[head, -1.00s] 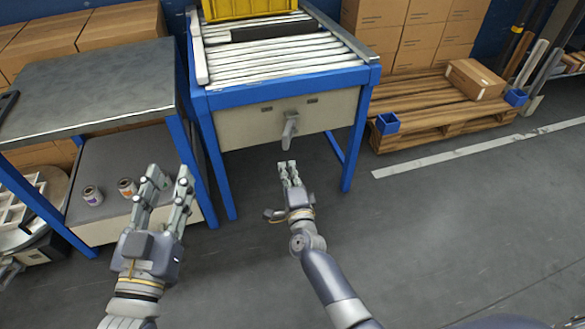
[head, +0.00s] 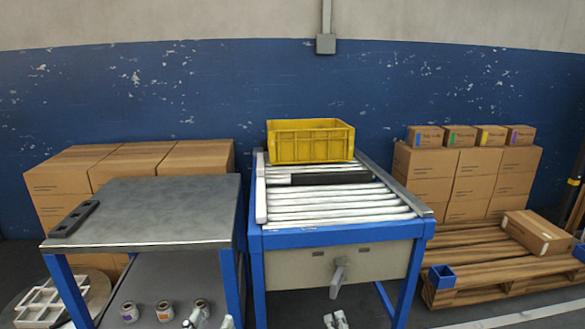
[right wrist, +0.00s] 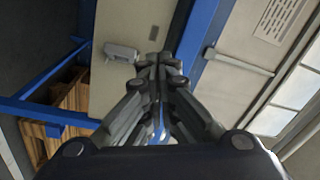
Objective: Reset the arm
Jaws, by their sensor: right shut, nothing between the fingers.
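My right gripper (head: 335,320) shows only by its fingertips at the bottom edge of the head view, below the lever handle (head: 338,278) on the front panel of the roller table (head: 340,228). In the right wrist view its fingers (right wrist: 160,65) are together with nothing between them. The lever handle (right wrist: 122,52) is to the left of the fingertips there, apart from them. My left gripper (head: 212,318) shows two fingertips with a gap between them at the bottom edge, in front of the left workbench (head: 150,215). The rest of both arms is out of the head view.
A yellow crate (head: 310,145) and a dark bar (head: 330,178) sit on the rollers. Small cans (head: 165,311) stand on the bench's lower shelf. Cartons (head: 75,180) are stacked behind the bench. A wooden pallet (head: 480,262) with a carton (head: 538,233) is at the right.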

